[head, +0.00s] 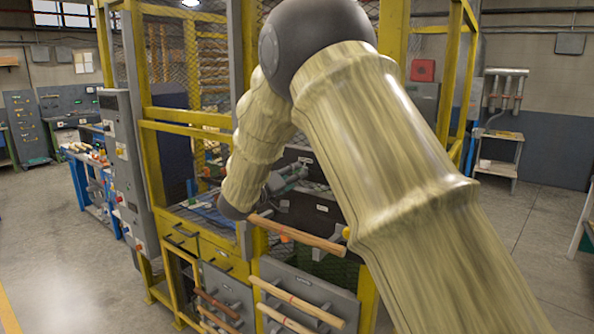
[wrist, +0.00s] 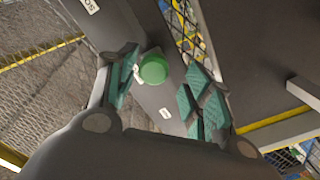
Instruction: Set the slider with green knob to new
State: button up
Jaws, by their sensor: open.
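The green knob (wrist: 153,68) shows in the wrist view as a round cap on a narrow grey strip (wrist: 152,98) that runs diagonally. A small white label lies just left of the knob and another (wrist: 165,113) below it; I cannot read either. My gripper (wrist: 162,85) is open, with its green-padded fingers on either side of the knob. Gaps show between the knob and both pads, though the left pad is close. In the head view my gripper (head: 290,183) is at the yellow-framed machine, partly behind my arm. I cannot make out the knob there.
Yellow posts and wire mesh (head: 175,50) surround the work area. A grey control cabinet (head: 122,150) stands at its left. Turned wooden rods (head: 297,236) lie on racks in front, below my gripper. Open floor (head: 60,240) lies to the left.

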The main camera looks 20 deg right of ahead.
jog(key=shift+w+d+r+p, duration=0.2)
jog(key=shift+d+r, duration=0.1)
jog(key=shift+d, duration=0.25)
jog(key=shift+w+d+r+p, duration=0.15)
jog(key=shift+d+r+p, duration=0.1)
jog(key=shift+d, duration=0.25)
jog(key=shift+w+d+f, duration=0.25)
jog(key=shift+w+f, duration=0.05)
jog(key=shift+w, duration=0.15)
jog(key=shift+s+r, duration=0.1)
jog(key=shift+s, duration=0.05)
jog(key=shift+c, duration=0.2)
jog(key=shift+s, duration=0.1)
jog(key=c, duration=0.4)
jog(key=shift+a, duration=0.1)
grip_shut()
